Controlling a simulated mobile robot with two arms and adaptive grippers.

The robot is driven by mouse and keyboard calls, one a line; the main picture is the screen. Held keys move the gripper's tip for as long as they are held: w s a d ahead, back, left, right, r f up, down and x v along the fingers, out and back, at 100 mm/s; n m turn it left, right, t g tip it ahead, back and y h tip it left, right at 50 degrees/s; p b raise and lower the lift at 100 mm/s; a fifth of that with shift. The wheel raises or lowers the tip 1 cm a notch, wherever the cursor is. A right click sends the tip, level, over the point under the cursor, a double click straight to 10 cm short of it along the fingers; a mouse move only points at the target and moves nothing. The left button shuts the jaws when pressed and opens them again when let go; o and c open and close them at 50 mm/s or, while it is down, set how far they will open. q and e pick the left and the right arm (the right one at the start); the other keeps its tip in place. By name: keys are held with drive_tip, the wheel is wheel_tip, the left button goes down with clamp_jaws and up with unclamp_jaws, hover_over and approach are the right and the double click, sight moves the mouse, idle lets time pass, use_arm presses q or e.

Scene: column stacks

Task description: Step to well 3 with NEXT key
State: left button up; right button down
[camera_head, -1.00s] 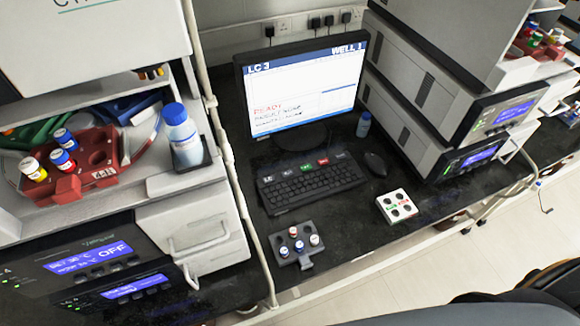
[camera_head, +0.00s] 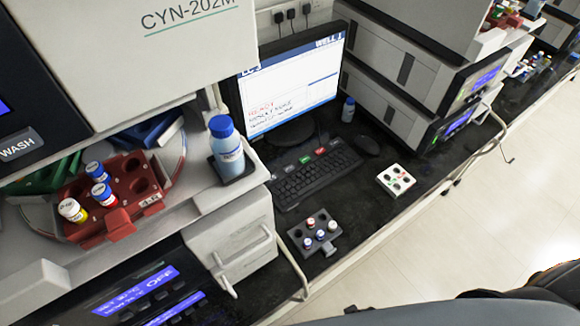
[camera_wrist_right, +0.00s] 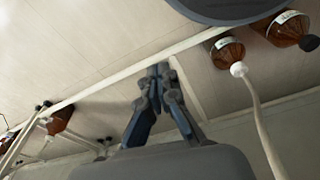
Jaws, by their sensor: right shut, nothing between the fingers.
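The monitor (camera_head: 290,85) stands on the black bench in the head view. Its screen shows "LC 3", a well label at the top right that is partly blurred, and red "READY" text. The black keyboard (camera_head: 312,172) lies in front of it. A few coloured keys with labels show along its back row, among them a green one (camera_head: 304,160) and a red one (camera_head: 320,151); their words are too small to read. My right gripper (camera_wrist_right: 158,72) shows in the right wrist view, shut and empty, away from the keyboard. My left gripper is not in view.
A mouse (camera_head: 366,145) lies right of the keyboard. A white block with dark holes (camera_head: 396,180) and a dark vial rack (camera_head: 314,234) sit near the bench edge. Left stands an instrument with a red vial tray (camera_head: 121,216) and a blue-capped bottle (camera_head: 226,146). Brown bottles (camera_wrist_right: 228,51) show in the wrist view.

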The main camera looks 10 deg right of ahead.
drive_tip(key=w+a+r+m+t+p, duration=0.15)
drive_tip(key=w+r, duration=0.45)
drive_tip(key=r, duration=1.2)
drive_tip(key=w+a+r+m+t+p, duration=0.1)
drive_tip(key=w+r+p, duration=0.35)
drive_tip(key=r, duration=1.25)
drive_tip(key=w+a+r+m+t+y, duration=0.1)
drive_tip(key=w+a+m+y, duration=0.1)
drive_tip(key=w+m, duration=0.8)
drive_tip(key=w+a+r+m+t+y+b, duration=0.1)
drive_tip(key=w+m, duration=0.9)
drive_tip(key=w, duration=1.3)
drive_tip(key=a+t+y, duration=0.1)
drive_tip(key=a+y, duration=0.1)
drive_tip(key=shift+a, duration=0.35)
drive_tip(key=shift+f, duration=0.1)
drive_tip(key=b, duration=0.9)
hover_over(291, 170)
wheel_tip(291, 170, down, 7)
drive_tip(key=shift+f+b, duration=0.3)
drive_tip(key=shift+f, duration=0.55)
